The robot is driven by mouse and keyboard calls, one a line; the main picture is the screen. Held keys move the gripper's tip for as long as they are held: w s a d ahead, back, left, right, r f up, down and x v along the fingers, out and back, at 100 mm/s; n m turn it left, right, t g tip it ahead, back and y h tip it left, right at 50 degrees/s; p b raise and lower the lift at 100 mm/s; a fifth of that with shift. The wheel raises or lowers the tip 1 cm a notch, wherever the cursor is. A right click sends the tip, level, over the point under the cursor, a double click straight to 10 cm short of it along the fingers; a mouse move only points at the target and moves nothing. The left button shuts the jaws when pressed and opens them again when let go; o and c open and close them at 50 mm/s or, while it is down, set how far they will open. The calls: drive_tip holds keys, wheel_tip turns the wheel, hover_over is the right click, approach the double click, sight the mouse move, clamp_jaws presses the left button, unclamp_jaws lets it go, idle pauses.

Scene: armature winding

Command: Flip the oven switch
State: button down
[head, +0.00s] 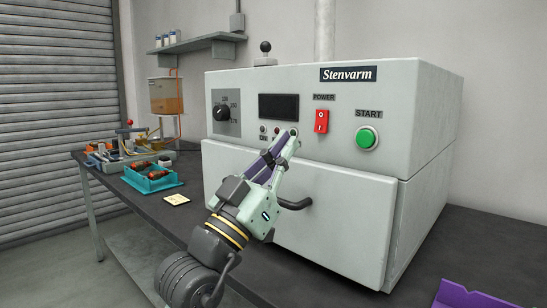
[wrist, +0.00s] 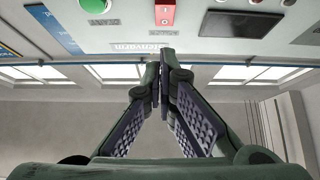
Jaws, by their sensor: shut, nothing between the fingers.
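The oven (head: 290,174) is a large light-grey box marked Stenvarm, standing on a dark bench. Its red rocker switch (head: 321,121), under the word POWER, is on the front panel; it also shows at the top of the wrist view (wrist: 165,13). My gripper (head: 292,134) is in front of the panel, to the left of the switch and a little lower in the head view. Its fingers are shut with nothing between them, and the tips (wrist: 162,75) meet in the wrist view. I cannot tell whether the tips touch the panel.
A green START button (head: 367,138) is right of the switch. A black dial (head: 222,113) and dark display (head: 278,107) are on the left. A dark door handle (head: 295,204) sticks out below my gripper. A blue tray (head: 152,184) stands on the bench at left.

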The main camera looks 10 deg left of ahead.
sight(323, 120)
drive_tip(key=w+d, duration=0.1)
drive_tip(key=w, duration=0.1)
drive_tip(key=w+d+r+p, duration=0.1)
drive_tip(key=w+d+p, duration=0.1)
drive_tip(key=w+d, duration=0.1)
drive_tip(key=shift+w+r, duration=0.35)
drive_tip(key=shift+r, duration=0.05)
drive_tip(key=shift+w+d+f+b, duration=0.25)
drive_tip(key=shift+f+b, duration=0.1)
drive_tip(key=shift+b, duration=0.3)
drive_tip(key=shift+w+r, duration=0.1)
drive_tip(key=shift+r, duration=0.05)
